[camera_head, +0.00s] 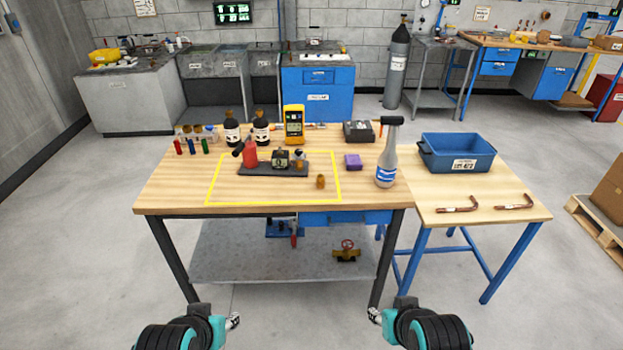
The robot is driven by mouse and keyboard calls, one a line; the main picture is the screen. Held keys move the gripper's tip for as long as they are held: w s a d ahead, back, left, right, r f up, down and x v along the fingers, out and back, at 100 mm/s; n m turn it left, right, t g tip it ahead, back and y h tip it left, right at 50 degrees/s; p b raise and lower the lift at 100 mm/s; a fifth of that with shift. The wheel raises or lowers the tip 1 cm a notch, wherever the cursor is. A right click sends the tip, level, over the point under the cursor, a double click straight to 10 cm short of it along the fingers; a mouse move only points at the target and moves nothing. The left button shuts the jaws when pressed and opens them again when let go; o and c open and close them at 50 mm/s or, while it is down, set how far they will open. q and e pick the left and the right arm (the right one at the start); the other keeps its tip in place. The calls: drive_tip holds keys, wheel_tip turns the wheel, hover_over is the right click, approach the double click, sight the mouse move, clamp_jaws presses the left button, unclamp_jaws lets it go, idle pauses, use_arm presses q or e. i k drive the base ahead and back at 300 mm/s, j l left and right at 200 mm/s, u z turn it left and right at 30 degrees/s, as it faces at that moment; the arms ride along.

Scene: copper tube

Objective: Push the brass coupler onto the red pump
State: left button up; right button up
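The brass coupler (320,182) is a small upright brass piece on the wooden table, inside the yellow outline near its right side. The red pump (250,155) stands at the left end of a dark base plate (272,170), to the left of the coupler and apart from it. A black part juts from the pump's upper left. My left gripper (234,321) and my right gripper (373,315) are both low in the view, in front of the table and away from the objects. Their fingers are too small to read.
Dark bottles (232,132) and a yellow meter (294,122) stand behind the plate. A blue bin (458,153) sits on the side table. The table's front strip is clear.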

sight(279, 165)
drive_tip(key=i+l+u, duration=0.2)
drive_tip(key=i, duration=0.25)
drive_tip(key=i+l+u, duration=0.15)
drive_tip(key=i, duration=0.3)
drive_tip(key=i+l+u, duration=0.2)
drive_tip(key=i+l, duration=0.15)
drive_tip(key=i, duration=0.1)
